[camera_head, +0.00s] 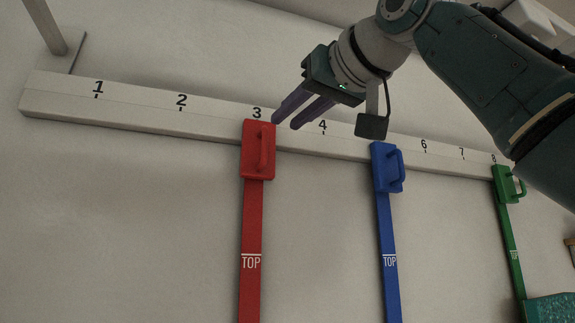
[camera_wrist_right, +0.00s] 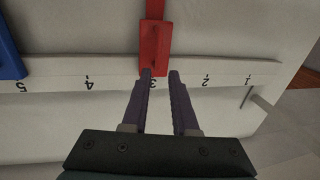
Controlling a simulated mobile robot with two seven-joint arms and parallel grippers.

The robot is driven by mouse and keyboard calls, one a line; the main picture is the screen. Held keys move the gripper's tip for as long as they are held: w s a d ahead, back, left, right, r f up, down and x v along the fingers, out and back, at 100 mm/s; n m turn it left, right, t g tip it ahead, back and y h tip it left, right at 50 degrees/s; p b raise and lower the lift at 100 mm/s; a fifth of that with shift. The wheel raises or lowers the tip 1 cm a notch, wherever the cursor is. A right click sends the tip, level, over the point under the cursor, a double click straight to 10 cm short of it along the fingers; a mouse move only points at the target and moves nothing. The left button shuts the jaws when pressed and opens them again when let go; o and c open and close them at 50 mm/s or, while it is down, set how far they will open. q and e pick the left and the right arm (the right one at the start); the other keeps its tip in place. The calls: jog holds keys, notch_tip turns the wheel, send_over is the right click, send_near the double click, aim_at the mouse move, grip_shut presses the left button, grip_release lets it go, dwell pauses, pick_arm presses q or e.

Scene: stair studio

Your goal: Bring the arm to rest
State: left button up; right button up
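My right gripper (camera_head: 283,122) comes in from the upper right in the head view. Its two purple fingers are apart with nothing between them, and they point at the rail near number 3. In the right wrist view the fingers (camera_wrist_right: 160,75) end just beside the red slider (camera_wrist_right: 155,40). I cannot tell whether a finger touches it. The red slider (camera_head: 257,150) has a handle and hangs at mark 3 on the white numbered rail (camera_head: 140,112). My left gripper is not in view.
A blue slider (camera_head: 387,167) hangs near mark 5 and a green slider (camera_head: 503,184) near mark 8. Red, blue and green strips marked TOP run down from them. A post (camera_head: 45,25) stands at the upper left. The wall left of the red strip is clear.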

dwell(0.6)
jog(key=s+d+f+m+g+h, duration=0.1)
jog(key=d+f+g, duration=0.1)
jog(key=f, duration=0.9)
jog(key=s+d+f+m+g+h, duration=0.1)
jog(key=d+f+h, duration=0.1)
jog(key=f, duration=0.9)
jog(key=s+d+f+m+g+h, duration=0.1)
jog(key=s+d+f+g, duration=0.15)
jog(key=f, duration=0.85)
jog(key=s+d+f+g+h, duration=0.1)
jog(key=s+d+f, duration=0.1)
jog(key=s+f, duration=0.45)
jog(key=s+d+f+g+h, duration=0.1)
jog(key=s+d+f+g, duration=0.15)
jog(key=s+f, duration=0.4)
jog(key=s+d+f+g+h, duration=0.1)
jog(key=s+f, duration=0.3)
jog(key=s, duration=0.4)
jog(key=s+d+f+g+h, duration=0.1)
jog(key=s+d+f, duration=0.3)
jog(key=s, duration=0.4)
jog(key=shift+d+f+m+g+h, duration=0.2)
jog(key=shift+f+m+g+h, duration=0.15)
jog(key=shift+g, duration=0.25)
